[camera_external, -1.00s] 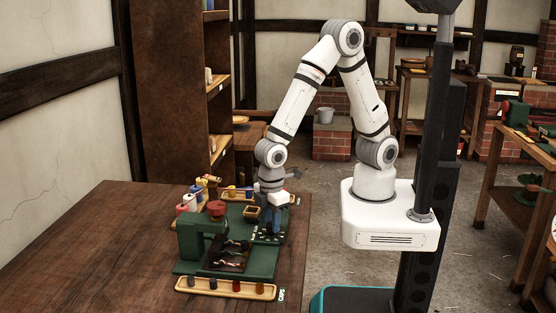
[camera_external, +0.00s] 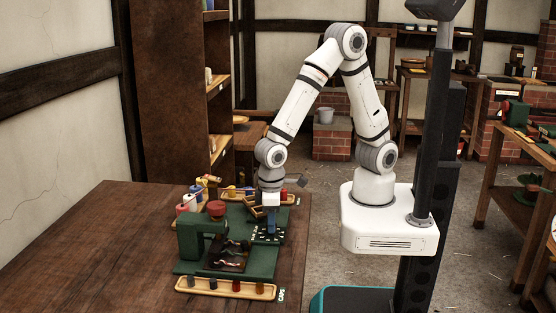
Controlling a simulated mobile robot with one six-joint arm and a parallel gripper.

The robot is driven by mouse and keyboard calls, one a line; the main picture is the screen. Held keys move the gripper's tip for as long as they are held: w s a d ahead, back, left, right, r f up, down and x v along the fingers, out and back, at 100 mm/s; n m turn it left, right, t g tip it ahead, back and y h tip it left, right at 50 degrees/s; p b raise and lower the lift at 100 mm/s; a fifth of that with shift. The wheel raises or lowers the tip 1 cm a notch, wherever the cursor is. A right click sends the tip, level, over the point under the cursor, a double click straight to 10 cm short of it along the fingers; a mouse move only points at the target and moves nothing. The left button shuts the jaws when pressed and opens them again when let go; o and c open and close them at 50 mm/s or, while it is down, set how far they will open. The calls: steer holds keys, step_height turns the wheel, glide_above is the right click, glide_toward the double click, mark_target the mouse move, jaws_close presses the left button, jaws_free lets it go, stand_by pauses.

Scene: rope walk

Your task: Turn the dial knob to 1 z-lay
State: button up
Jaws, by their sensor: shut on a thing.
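My gripper (camera_external: 271,222) points down at the right part of a green machine (camera_external: 190,243) on the wooden table. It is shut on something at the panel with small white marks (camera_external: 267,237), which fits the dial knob. The fingers and the small picture size hide the knob itself. I cannot read the marks or tell which setting the knob is at.
A wooden tray with several coloured caps (camera_external: 225,288) lies along the machine's near side. Another tray with spools and small items (camera_external: 236,193) lies behind it. A red knob-like part (camera_external: 216,209) tops the machine. The table's left part (camera_external: 90,250) is clear.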

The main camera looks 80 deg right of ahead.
stand_by(0.4)
steer(key=o, duration=1)
steer(key=shift+c, duration=0.2)
step_height(320, 180, up, 8)
steer(key=shift+f, duration=0.1)
